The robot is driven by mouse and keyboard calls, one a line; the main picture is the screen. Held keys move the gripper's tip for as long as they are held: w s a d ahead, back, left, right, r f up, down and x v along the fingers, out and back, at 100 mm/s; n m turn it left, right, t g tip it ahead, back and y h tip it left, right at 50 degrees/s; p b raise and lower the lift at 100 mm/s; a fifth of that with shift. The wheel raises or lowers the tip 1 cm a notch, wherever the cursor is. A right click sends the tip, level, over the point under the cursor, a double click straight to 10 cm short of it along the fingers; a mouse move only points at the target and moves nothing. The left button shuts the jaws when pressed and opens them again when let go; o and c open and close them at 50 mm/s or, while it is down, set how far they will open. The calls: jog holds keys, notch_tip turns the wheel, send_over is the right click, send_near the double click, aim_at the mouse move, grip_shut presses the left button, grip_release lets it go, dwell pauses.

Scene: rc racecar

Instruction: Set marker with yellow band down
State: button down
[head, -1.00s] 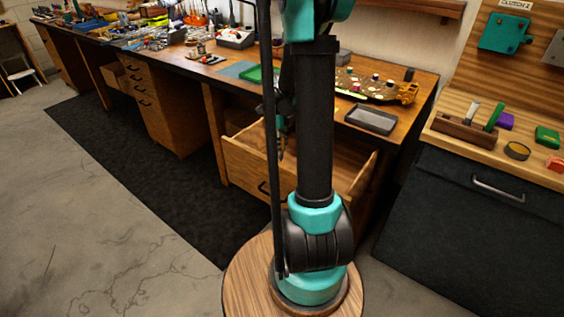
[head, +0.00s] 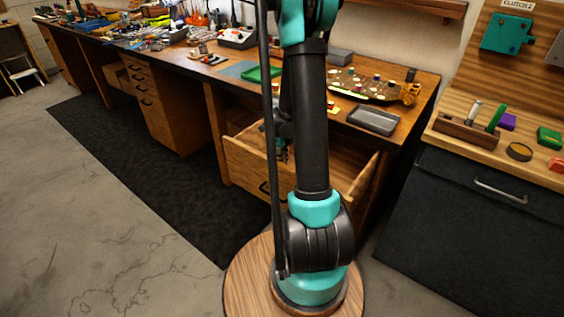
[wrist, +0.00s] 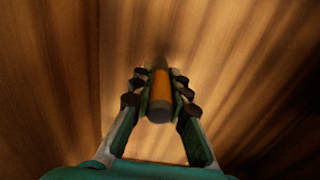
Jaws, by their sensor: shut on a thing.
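The marker with the yellow band (wrist: 160,90) is held between the fingers of my gripper (wrist: 157,84) in the wrist view. Its band looks orange-yellow, with a grey end toward the camera. Brown wood grain fills the view behind it; I cannot tell whether the marker touches that wood. In the head view my gripper (head: 283,152) is small and partly hidden behind my arm, at the open wooden drawer (head: 240,168). The marker cannot be made out there.
The drawer juts out below the long workbench (head: 225,85). A dark grey tray (head: 374,120) and a green tray (head: 262,74) lie on the bench top. At the right, a wooden holder (head: 465,130) with upright sticks stands on another counter. The drawer's visible floor looks clear.

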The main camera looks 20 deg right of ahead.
jog(key=shift+f, duration=0.1)
jog(key=c, duration=1.5)
grip_release()
jog(key=shift+o, duration=0.2)
notch_tip(320, 180, up, 12)
jog(key=shift+r, duration=0.1)
